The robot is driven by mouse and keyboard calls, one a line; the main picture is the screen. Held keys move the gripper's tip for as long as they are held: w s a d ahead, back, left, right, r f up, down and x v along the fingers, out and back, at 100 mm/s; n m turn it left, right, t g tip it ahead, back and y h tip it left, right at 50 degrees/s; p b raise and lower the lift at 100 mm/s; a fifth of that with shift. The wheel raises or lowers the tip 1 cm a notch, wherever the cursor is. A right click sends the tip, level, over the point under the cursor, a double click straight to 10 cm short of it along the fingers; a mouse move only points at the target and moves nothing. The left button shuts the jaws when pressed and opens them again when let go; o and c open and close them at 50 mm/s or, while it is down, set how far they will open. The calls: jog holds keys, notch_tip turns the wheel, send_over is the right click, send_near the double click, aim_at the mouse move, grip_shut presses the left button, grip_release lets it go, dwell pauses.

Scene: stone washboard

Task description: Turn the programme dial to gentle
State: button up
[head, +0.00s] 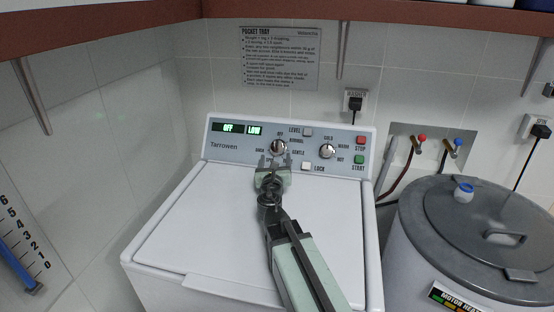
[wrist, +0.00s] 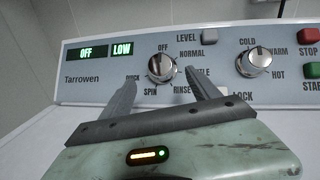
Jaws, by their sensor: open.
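The programme dial (head: 279,147) is a round silver knob on the blue-grey panel of the white washer. It also shows in the wrist view (wrist: 161,68), with OFF, NORMAL, RINSE and SPIN printed around it. The GENTLE label (head: 298,152) is at its right; my right finger partly covers it in the wrist view. The display (wrist: 87,53) reads OFF and LOW. My gripper (head: 274,161) is open and empty, just in front of the dial. In the wrist view its fingertips (wrist: 160,79) lie left and right of the dial, apparently not touching it.
The temperature dial (head: 327,151) is to the right, with red STOP (head: 361,141) and green START (head: 359,160) buttons beyond. LEVEL (head: 307,131) and LOCK (head: 306,166) buttons sit close to the dial. A grey-lidded drum (head: 420,215) stands at right.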

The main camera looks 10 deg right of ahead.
aim_at(277, 147)
jog(key=shift+w, duration=0.1)
jog(key=x, duration=0.7)
jog(key=shift+w+d, duration=0.2)
jog(key=shift+w, duration=0.15)
jog(key=shift+s, duration=0.1)
jog(key=c, duration=1.4)
